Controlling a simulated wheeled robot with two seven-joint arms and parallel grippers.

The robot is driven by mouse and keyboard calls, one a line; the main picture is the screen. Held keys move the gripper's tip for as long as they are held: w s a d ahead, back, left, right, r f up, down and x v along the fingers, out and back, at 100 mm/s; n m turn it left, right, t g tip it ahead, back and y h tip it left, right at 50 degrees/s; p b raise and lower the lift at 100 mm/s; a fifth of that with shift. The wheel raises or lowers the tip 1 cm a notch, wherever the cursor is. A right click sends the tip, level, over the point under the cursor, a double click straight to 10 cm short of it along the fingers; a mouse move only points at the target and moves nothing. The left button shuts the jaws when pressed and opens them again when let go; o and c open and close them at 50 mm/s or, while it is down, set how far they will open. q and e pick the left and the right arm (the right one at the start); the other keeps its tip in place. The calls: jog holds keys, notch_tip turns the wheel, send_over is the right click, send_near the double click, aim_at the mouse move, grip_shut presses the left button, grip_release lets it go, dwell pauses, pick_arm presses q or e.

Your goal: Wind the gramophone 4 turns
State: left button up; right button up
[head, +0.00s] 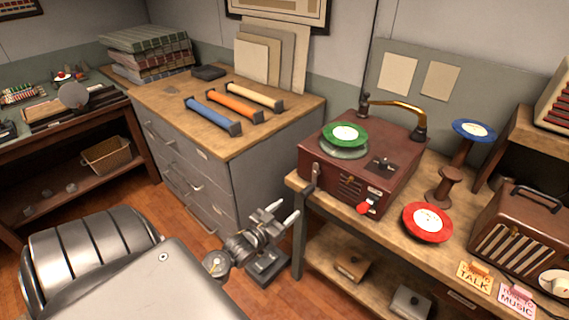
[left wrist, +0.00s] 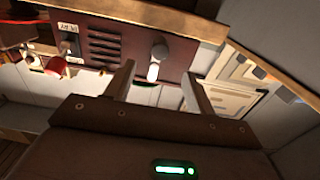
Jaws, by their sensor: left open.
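The gramophone (head: 352,170) is a dark red box on the wooden bench, with a green record (head: 345,134) on its turntable and a brass arm above. My right gripper is not in view.
A red record (head: 428,222), a spool stand with a blue record (head: 474,130) and a brown radio (head: 522,235) stand right of the gramophone.

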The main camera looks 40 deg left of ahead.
aim_at(302, 196)
pick_arm(q)
jog(key=shift+w, duration=0.1)
jog(key=w+b, duration=0.5)
jog(key=w, duration=0.5)
jog(key=shift+a+f, duration=0.1)
jog(key=shift+f, duration=0.05)
jog(key=shift+w+b, duration=0.3)
jog(key=shift+b, duration=0.1)
jog(key=shift+r+p, duration=0.2)
jog(key=shift+p, duration=0.15)
jog(key=c, duration=0.8)
jog(key=shift+c, duration=0.2)
